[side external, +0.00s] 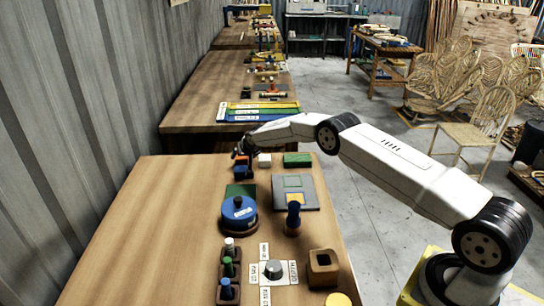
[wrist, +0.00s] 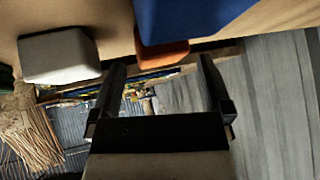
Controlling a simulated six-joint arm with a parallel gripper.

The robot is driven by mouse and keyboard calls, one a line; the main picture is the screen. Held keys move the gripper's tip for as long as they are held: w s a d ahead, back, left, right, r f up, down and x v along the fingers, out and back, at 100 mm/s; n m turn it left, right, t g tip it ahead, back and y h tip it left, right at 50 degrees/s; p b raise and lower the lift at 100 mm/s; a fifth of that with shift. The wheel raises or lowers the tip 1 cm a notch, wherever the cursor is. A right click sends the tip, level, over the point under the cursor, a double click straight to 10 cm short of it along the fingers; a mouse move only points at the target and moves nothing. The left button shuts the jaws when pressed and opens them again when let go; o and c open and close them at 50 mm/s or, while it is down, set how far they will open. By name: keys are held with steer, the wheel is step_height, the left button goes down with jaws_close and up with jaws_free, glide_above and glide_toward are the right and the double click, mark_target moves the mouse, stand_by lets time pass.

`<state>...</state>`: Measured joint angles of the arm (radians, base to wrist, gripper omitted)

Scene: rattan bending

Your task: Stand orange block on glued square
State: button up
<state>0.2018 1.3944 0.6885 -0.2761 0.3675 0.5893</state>
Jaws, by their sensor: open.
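The orange block (wrist: 165,53) shows in the wrist view as a strip, partly hidden behind the blue block (wrist: 190,16). My gripper (wrist: 162,66) is open, with its two dark fingers apart and nothing held between them. The orange block lies just beyond the fingertips; I cannot tell whether they touch it. In the side view my gripper (side external: 241,153) is at the far end of the table, close by the orange block (side external: 240,161).
A white block (side external: 264,160) and a green block (side external: 297,160) stand to the right of my gripper. The table's left side is clear.

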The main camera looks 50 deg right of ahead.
steer(key=shift+x, duration=1.05)
steer(key=shift+f, duration=0.1)
steer(key=shift+c, duration=0.2)
steer(key=shift+f, duration=0.1)
steer(key=c, duration=1.3)
